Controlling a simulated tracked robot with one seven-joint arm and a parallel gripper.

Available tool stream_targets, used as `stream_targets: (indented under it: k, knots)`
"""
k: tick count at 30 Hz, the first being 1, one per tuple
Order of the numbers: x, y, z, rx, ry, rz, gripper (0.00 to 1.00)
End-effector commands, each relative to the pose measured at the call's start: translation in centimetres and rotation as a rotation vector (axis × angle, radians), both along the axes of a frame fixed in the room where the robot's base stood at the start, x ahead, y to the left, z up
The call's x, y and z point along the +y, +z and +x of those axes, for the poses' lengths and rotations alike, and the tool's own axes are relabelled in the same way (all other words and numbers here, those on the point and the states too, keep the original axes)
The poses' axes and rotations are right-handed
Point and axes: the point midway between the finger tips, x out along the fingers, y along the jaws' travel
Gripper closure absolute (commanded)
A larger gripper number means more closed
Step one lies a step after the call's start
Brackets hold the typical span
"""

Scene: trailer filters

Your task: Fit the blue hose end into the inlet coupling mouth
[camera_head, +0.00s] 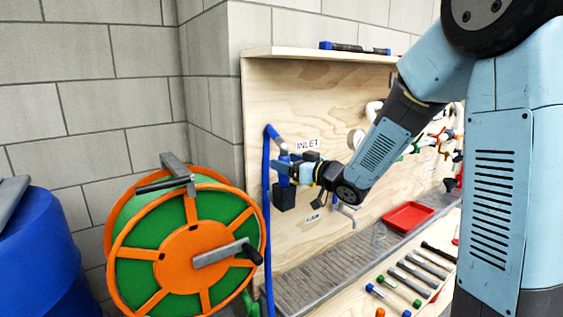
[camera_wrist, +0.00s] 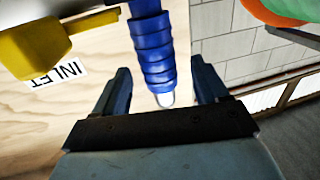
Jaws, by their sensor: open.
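The blue ribbed hose end (camera_wrist: 152,50) shows in the wrist view, with a pale tip (camera_wrist: 165,99) pointing toward my gripper. My gripper (camera_wrist: 162,80) is open, one finger on each side of the hose end, with visible gaps between. In the head view my gripper (camera_head: 285,171) is at the board just below the INLET label (camera_head: 307,144). The blue hose (camera_head: 266,205) runs up the board's left edge and bends over at the top, close to my gripper. I cannot clearly make out the inlet coupling mouth; my gripper and the fittings crowd that spot.
A yellow part (camera_wrist: 30,42) is left of the hose end in the wrist view. An orange and green reel (camera_head: 188,250) stands left of the board. A shelf (camera_head: 310,54) is above, and a red tray (camera_head: 408,216) and tools lie right.

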Motion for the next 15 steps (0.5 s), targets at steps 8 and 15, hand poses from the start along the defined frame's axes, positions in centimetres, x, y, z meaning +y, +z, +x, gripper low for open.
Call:
stream_targets:
  k: [8,15]
  knots:
    - [-4.1,0.0,-3.9,-0.001,-0.002,-0.001,0.27]
    - [-6.7,0.0,-6.4,-0.001,-0.002,-0.001,0.27]
